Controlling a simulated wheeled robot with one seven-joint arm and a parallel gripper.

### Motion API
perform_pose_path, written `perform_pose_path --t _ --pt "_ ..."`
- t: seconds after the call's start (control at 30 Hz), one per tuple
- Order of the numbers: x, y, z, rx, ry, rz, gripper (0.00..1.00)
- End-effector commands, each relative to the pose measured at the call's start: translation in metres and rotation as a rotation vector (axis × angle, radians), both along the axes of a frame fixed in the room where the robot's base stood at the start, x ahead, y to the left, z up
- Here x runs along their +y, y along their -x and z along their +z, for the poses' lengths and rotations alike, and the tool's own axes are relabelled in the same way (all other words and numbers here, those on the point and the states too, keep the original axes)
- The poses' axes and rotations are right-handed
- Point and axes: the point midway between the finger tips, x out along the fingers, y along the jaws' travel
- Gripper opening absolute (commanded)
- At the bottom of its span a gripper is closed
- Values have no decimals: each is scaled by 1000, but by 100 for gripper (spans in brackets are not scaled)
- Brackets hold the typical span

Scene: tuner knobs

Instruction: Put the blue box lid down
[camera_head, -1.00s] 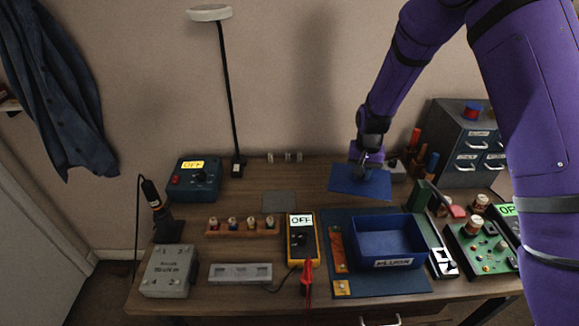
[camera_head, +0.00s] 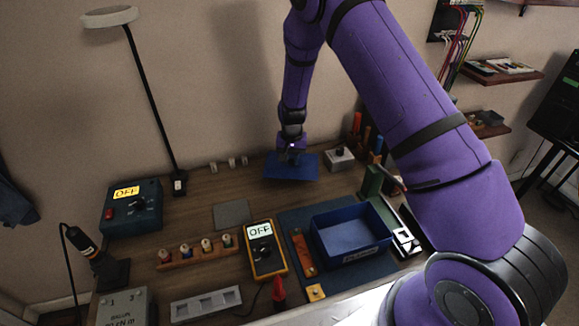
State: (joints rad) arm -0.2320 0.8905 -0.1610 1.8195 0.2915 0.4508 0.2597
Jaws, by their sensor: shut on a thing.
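The blue lid (camera_head: 306,172) is a flat blue panel at the back of the desk, behind the open box. My gripper (camera_head: 291,155) is over its middle and shut on it, though the fingertips and the grip point are small and partly hidden. I cannot tell whether the lid touches the desk or is just above it.
A yellow meter reading OFF (camera_head: 264,249) and a grey square pad (camera_head: 231,213) lie left of the mat. A small grey box with a knob (camera_head: 340,158) stands right of the lid. A teal OFF unit (camera_head: 131,207) and a lamp (camera_head: 149,95) stand at the left.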

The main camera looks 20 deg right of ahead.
Motion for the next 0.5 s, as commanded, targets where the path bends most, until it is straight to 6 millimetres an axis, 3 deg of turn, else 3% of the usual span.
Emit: perform_pose_path --t 0.27,0.5 --pt "-1 0 -33 1 1 0 0" --pt "0 0 -35 -1 0 0 0"
